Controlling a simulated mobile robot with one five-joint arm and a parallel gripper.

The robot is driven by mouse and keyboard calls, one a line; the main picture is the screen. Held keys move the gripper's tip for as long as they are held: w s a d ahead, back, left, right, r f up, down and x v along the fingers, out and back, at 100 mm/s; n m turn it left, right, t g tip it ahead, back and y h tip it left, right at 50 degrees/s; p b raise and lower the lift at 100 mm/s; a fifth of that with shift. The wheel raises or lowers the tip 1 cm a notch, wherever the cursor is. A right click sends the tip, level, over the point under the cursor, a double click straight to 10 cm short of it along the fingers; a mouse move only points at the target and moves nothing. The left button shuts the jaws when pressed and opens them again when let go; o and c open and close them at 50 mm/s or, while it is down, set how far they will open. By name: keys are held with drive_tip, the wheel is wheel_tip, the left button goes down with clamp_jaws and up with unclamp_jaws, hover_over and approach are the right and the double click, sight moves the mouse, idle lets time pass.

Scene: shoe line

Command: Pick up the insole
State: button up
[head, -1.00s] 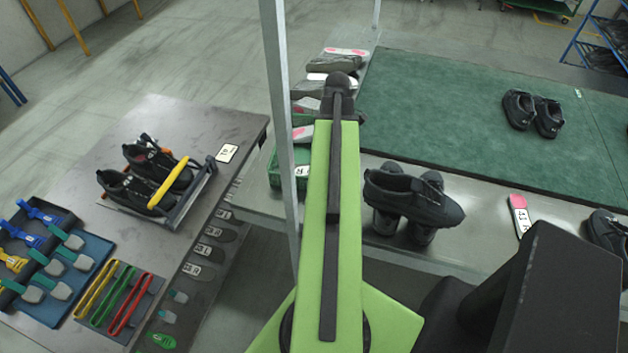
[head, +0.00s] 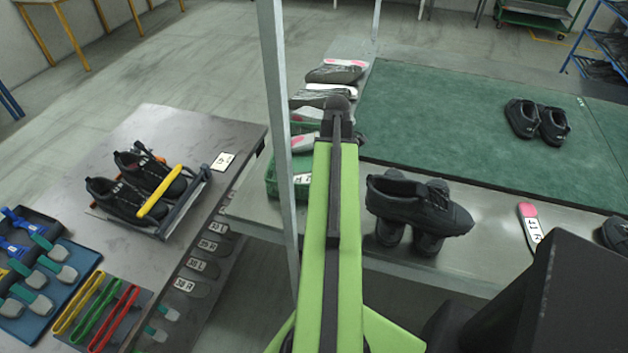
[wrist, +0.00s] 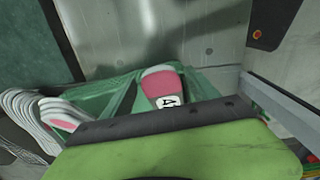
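An insole with a pink heel and a white label (wrist: 163,86) stands in a green crate (wrist: 122,97) in the wrist view. A separate pink-and-white insole (head: 531,226) lies flat on the metal bench at right. The dark end of my arm, with my gripper (head: 338,110), is over the crate area.
Stacked insoles (wrist: 40,119) lie left of the crate. A grey post (head: 277,110) stands close to my arm's left. Black shoes (head: 418,205) stand on the bench by a green mat (head: 440,110). A grey table (head: 190,130) at left holds shoes and tools.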

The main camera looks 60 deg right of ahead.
clamp_jaws()
idle(0.3)
wheel_tip(320, 180, up, 18)
drive_tip(key=p, duration=1.8)
drive_tip(key=shift+m, duration=0.7)
drive_tip(key=f+b, duration=0.9)
drive_tip(key=s+a+f+b, duration=0.1)
drive_tip(key=f+b, duration=0.3)
drive_tip(key=shift+f, duration=0.15)
idle(0.7)
